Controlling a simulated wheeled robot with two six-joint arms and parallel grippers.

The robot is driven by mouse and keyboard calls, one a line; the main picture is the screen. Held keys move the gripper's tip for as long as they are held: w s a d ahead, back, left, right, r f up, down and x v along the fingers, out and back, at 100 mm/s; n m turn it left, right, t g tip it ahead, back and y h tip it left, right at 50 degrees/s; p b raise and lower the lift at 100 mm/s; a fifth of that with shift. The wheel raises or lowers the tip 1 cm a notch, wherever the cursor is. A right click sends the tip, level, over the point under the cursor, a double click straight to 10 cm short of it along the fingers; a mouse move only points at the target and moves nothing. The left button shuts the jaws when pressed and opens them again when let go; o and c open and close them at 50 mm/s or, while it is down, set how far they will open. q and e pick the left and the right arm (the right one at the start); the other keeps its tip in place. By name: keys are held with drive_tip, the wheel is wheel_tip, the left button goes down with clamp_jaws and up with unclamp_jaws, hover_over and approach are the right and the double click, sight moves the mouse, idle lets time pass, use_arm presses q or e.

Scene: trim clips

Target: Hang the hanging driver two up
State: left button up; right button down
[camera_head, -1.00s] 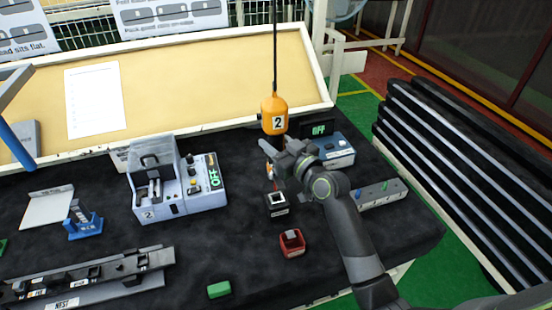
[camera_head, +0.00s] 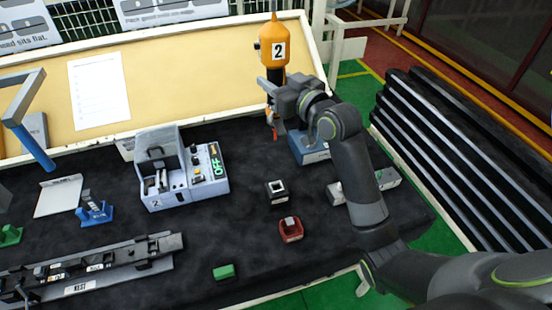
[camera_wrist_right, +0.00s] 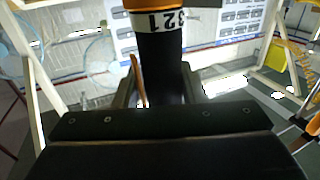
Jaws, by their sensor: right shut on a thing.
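The hanging driver two is orange with a white "2" label (camera_head: 273,45) and a dark lower body. It hangs upright near the top of the head view, in front of the tan board. My right gripper (camera_head: 272,92) is shut on its dark lower body, above the bench. In the right wrist view the driver's black body (camera_wrist_right: 162,65) stands between the two fingers, with its orange part at the top edge. The driver's lower tip is partly hidden by the gripper. My left gripper is not in view.
A grey "2" fixture (camera_head: 165,190) stands left. Dark stacked rails (camera_head: 460,160) stand right of the bench.

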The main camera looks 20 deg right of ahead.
drive_tip(key=shift+d+r+m, duration=0.3)
drive_tip(key=shift+r, duration=1.1)
idle(0.5)
idle(0.4)
unclamp_jaws()
idle(0.6)
idle(0.5)
drive_tip(key=r+v, duration=0.1)
drive_tip(key=v, duration=0.9)
drive_tip(key=shift+r, duration=0.4)
idle(0.7)
